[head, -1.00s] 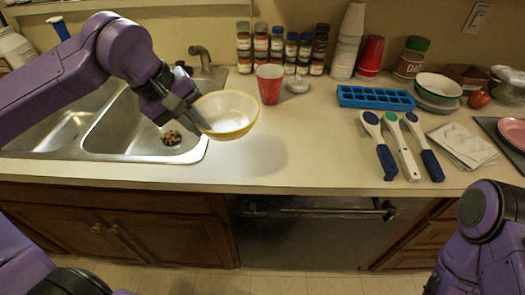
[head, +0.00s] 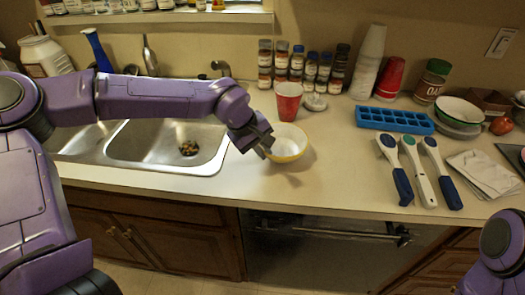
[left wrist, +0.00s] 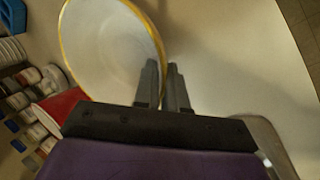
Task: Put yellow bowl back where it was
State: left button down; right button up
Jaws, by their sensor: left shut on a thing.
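The yellow bowl (head: 289,143), pale inside with a yellow rim, is at the counter just right of the sink, in front of the red cup. It is roughly upright; I cannot tell whether its base touches the counter. My left gripper (head: 266,149) is shut on the bowl's left rim. In the left wrist view the bowl (left wrist: 105,45) fills the upper left, and its rim runs between the fingertips of the left gripper (left wrist: 163,72). My right arm shows at the lower right of the head view; its gripper is out of view.
The sink (head: 165,145) is to the left. A red cup (head: 288,103) stands close behind the bowl, with spice jars (head: 300,68) further back. A blue ice tray (head: 394,119) and several blue-and-white utensils (head: 420,170) lie to the right. The counter between bowl and utensils is clear.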

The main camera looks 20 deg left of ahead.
pick_arm(q)
jog(key=shift+f, duration=0.55)
jog(key=shift+f, duration=0.1)
jog(key=c, duration=1.2)
grip_release()
jog(key=v, duration=1.2)
jog(key=shift+s, duration=0.1)
